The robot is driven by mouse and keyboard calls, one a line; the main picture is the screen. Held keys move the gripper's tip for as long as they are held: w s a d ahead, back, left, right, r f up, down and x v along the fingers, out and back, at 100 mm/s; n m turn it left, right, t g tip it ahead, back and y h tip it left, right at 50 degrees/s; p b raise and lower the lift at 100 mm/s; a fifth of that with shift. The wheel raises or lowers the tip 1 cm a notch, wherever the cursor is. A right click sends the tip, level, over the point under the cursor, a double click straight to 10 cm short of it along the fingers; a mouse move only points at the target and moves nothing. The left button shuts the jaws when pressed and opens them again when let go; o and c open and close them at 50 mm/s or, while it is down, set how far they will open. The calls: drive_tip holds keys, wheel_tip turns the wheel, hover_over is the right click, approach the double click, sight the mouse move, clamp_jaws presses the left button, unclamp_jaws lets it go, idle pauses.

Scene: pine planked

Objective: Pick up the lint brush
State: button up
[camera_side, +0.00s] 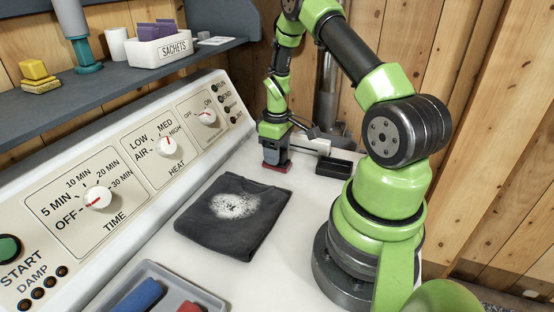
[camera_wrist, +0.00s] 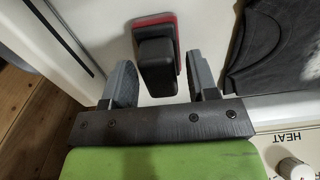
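The lint brush has a black handle and a red-edged base. In the wrist view the brush (camera_wrist: 157,62) lies between the two grey fingers of my gripper (camera_wrist: 160,64), with a visible gap on each side. The fingers are open. In the side view the brush (camera_side: 276,168) sits on the white top at the far end, directly below my gripper (camera_side: 274,150). The fingers are too small there to tell apart from the handle.
A folded dark shirt (camera_side: 255,220) with white lint lies just in front of the brush. A black tray (camera_side: 334,168) is to its right. The control panel (camera_side: 115,190) rises at left, below a shelf (camera_side: 120,72). A grey tray (camera_side: 190,290) is in front.

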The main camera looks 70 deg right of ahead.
drive_tip(key=c, duration=0.8)
drive_tip(key=shift+o, duration=0.2)
wheel_tip(320, 180, up, 10)
drive_tip(key=shift+r, duration=0.1)
